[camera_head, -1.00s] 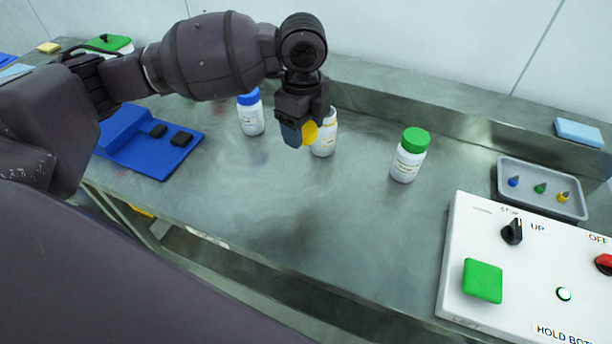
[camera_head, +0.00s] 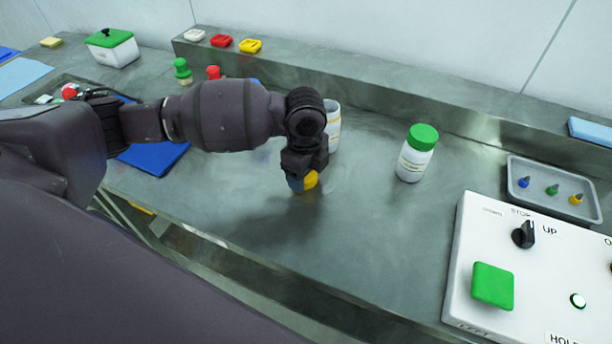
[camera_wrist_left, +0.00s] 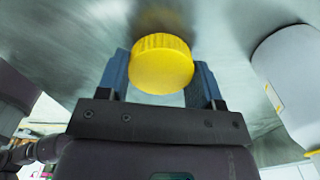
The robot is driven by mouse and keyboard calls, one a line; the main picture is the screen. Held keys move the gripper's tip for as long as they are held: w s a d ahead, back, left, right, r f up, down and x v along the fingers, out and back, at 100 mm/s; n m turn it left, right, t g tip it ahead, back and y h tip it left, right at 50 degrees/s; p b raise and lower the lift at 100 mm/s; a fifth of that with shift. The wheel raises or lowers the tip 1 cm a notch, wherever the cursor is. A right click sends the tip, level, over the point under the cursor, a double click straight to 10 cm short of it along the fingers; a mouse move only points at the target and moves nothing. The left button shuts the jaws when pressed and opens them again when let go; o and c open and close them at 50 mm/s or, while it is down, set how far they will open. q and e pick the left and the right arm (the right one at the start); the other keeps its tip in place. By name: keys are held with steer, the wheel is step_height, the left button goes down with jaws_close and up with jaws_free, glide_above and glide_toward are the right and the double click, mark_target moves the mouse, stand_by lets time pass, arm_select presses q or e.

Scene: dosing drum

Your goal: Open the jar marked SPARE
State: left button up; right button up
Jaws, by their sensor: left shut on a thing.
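My left gripper (camera_head: 302,184) is shut on a yellow ribbed lid (camera_head: 311,180), low over the front middle of the table. The lid also shows between the blue fingertips in the left wrist view (camera_wrist_left: 161,64). A white jar with no lid on it (camera_head: 334,127) stands just behind, partly hidden by my gripper; it also shows at the right of the wrist view (camera_wrist_left: 292,85), apart from the lid. A white jar with a green lid (camera_head: 415,156) stands upright to the right. I cannot read which label says SPARE. My right gripper is out of view.
A white control box (camera_head: 490,250) with a green button and a black knob stands front right. A grey tray (camera_head: 513,190) with small coloured pieces lies behind it. A blue holder (camera_head: 155,158) is partly behind my arm. The table between the gripper and the control box is clear.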

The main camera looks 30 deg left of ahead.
arm_select(q)
steer(key=shift+f, duration=0.65)
steer(key=o, duration=1)
